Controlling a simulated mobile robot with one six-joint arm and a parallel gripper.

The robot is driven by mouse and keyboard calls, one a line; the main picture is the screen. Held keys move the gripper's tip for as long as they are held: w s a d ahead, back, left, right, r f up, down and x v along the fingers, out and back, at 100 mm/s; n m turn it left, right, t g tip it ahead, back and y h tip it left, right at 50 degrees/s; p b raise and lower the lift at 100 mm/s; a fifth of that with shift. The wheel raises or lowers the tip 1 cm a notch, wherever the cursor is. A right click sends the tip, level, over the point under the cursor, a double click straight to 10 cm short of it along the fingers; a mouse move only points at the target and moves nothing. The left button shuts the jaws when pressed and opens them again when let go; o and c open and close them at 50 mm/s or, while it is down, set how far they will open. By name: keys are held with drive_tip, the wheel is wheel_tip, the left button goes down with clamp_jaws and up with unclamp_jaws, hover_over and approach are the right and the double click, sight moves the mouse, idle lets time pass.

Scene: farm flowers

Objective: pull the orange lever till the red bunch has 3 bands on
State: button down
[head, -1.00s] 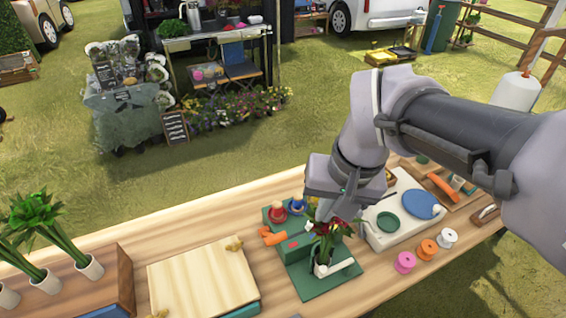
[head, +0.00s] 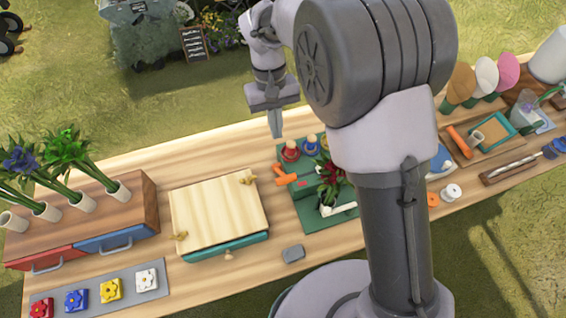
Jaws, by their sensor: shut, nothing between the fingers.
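The orange lever (head: 280,173) sticks out at the left side of the green banding station (head: 302,208) on the table.
A red knob (head: 290,151) and a blue knob (head: 311,144) stand at the station's back. My arm hides the middle right.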

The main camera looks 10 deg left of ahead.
drive_tip(key=b, duration=0.2)
approach(283, 176)
drive_tip(key=w+f, duration=0.2)
drive_tip(key=s+f, duration=0.2)
drive_tip(key=shift+s+d+b, duration=0.25)
drive_tip(key=shift+s+b, duration=0.15)
drive_tip(key=shift+s+d+f, duration=0.15)
drive_tip(key=shift+s+f, duration=0.05)
drive_tip(key=shift+s, duration=0.05)
